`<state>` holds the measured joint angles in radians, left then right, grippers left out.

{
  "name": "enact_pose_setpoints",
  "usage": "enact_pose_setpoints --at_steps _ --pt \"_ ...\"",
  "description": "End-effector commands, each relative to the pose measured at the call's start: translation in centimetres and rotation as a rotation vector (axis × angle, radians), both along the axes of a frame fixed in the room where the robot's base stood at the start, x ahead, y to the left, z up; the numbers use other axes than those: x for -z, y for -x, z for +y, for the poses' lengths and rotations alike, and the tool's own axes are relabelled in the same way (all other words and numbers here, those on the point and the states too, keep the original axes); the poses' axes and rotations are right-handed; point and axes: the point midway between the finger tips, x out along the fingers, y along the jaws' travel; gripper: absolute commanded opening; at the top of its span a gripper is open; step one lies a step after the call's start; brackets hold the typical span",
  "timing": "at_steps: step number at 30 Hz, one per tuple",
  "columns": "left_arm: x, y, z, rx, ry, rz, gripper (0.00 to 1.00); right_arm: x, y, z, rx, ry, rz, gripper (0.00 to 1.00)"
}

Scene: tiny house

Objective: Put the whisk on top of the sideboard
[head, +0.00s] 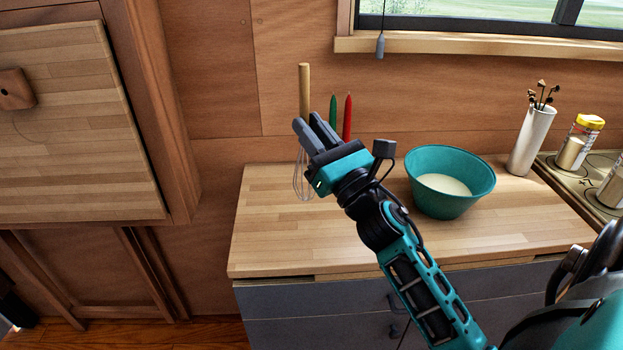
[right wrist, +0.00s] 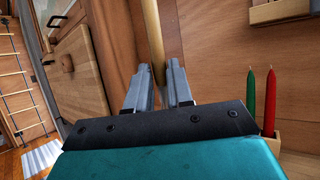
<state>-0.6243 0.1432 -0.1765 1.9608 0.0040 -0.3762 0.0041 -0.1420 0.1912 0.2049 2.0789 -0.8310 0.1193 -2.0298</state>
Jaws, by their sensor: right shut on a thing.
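The whisk (head: 304,90) has a light wooden handle pointing up and a wire loop hanging down, roughly upright. My right gripper (head: 308,124) is shut on it around the middle, with the wire end partly hidden behind the gripper. In the right wrist view, the handle (right wrist: 153,38) rises between the two fingers of the gripper (right wrist: 158,78). The sideboard (head: 285,245) has a wooden top and grey drawers. The whisk shows over its back left part; whether the wires touch the top, I cannot tell. My left gripper is not in view.
A teal bowl (head: 450,204) with pale contents stands right of my gripper. Green (head: 333,112) and red (head: 347,118) candles stand behind it. A white utensil holder (head: 530,142) and jars by the stove (head: 561,174) are at right. The top's front left is clear.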

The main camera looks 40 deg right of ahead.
Motion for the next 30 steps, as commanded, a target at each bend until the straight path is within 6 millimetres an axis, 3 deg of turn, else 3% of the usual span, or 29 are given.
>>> enact_pose_setpoints --at_steps 1,7,15,28,29,30 --pt "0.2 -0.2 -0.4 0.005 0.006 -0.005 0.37 1.3 0.0 0.0 0.002 -0.005 0.000 0.00" --pt "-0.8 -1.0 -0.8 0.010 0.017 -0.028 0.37 2.8 0.0 0.0 0.000 0.000 -0.001 0.00" --pt "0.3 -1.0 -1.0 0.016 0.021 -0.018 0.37 6.5 0.0 0.0 0.000 -0.001 -0.001 0.00" --pt "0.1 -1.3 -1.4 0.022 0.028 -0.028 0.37 7.2 0.0 0.0 0.001 0.002 -0.002 0.00" --pt "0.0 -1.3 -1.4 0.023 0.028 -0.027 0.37 7.2 0.0 0.0 0.001 0.002 -0.001 0.22" --pt "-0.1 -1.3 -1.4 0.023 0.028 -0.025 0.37 7.1 0.0 0.0 0.001 0.002 -0.001 0.26"
